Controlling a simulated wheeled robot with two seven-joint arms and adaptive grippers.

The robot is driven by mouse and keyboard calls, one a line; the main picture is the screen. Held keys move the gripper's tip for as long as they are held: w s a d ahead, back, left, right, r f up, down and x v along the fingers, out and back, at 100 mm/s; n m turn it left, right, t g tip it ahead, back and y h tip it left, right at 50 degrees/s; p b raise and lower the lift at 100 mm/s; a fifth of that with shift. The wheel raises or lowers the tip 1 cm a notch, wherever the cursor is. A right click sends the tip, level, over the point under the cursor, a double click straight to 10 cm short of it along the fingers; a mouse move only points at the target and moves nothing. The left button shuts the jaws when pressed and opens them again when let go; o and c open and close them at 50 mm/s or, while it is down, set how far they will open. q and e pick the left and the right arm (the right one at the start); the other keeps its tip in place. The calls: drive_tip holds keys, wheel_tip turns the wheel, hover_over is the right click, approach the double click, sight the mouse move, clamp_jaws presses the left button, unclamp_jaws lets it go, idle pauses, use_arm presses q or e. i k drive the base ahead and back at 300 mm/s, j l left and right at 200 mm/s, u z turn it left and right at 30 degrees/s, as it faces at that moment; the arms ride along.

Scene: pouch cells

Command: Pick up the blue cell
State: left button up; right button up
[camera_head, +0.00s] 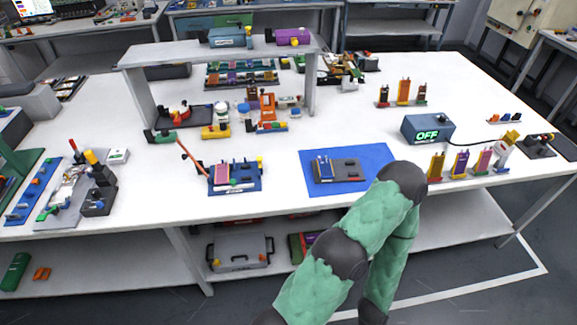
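A blue cell (322,169) with small light tabs at its top sits at the left part of a dark grey fixture (348,172). The fixture rests on a blue mat (376,154) near the table's front edge. One of my arms, with green padding and dark joints, rises from the bottom and bends over near the mat's right front corner. It covers that corner, and its bend is apart from the blue cell in the picture. Neither gripper's fingers show. No left arm comes in from the left.
A blue rack (251,186) with coloured cells stands left of the mat. A raised shelf (180,53) stands behind. The table between is mostly clear.

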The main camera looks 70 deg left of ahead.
sight(325, 165)
drive_tip(key=u, duration=2.05)
drive_tip(key=i+l, duration=0.05)
